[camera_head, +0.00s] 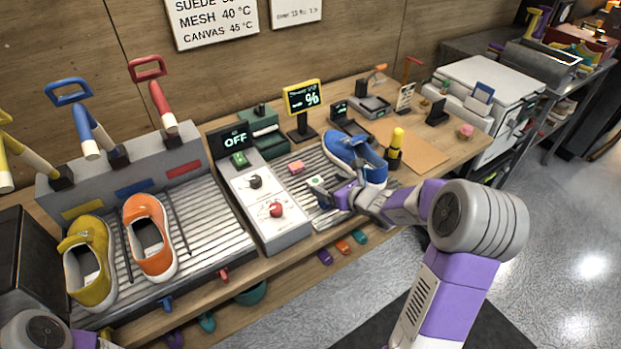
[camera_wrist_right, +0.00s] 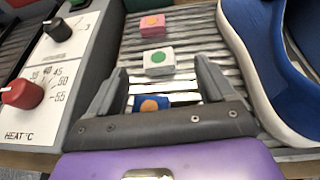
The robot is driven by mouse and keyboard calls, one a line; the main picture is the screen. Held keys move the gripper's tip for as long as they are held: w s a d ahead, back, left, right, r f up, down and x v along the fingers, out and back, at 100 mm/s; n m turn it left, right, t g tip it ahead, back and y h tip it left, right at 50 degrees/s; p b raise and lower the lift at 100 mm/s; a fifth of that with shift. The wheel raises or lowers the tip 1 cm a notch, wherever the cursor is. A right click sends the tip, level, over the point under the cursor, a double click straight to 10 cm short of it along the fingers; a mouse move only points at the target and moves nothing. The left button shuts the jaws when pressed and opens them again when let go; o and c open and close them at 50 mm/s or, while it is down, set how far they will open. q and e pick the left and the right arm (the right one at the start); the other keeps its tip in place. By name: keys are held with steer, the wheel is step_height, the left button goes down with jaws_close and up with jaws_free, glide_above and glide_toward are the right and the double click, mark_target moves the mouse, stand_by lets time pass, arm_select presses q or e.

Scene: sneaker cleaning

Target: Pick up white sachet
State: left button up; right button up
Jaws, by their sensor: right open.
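The white sachet (camera_wrist_right: 158,61) is a small white block with a green dot on top. It lies on the ribbed metal tray (camera_wrist_right: 190,22), and in the head view it shows (camera_head: 316,182) just left of the blue shoe. My right gripper (camera_head: 332,192) is open and low over the tray. In the right wrist view its fingers (camera_wrist_right: 160,78) stand apart, with the sachet just beyond and between their tips. Nothing is held. A blue sachet with an orange dot (camera_wrist_right: 150,103) lies between the fingers, partly hidden. My left gripper is out of sight.
A pink sachet (camera_wrist_right: 152,25) lies just beyond the white one. The blue shoe (camera_wrist_right: 262,60) stands close on the right. The control box (camera_head: 265,208) with a red knob (camera_head: 276,209) borders the tray on the left.

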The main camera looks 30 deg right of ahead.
mark_target(316, 181)
steer(key=shift+w+a+f, duration=0.1)
steer(key=shift+w+f, duration=0.2)
steer(key=x, duration=0.2)
steer(key=b+x, duration=0.1)
steer(key=x, duration=0.1)
steer(key=shift+w+a+f+b, duration=0.15)
steer(key=shift+f+b, duration=0.15)
steer(key=shift+f, duration=0.05)
steer(key=shift+w, duration=0.25)
steer(key=shift+c, duration=0.5)
steer(key=c, duration=1)
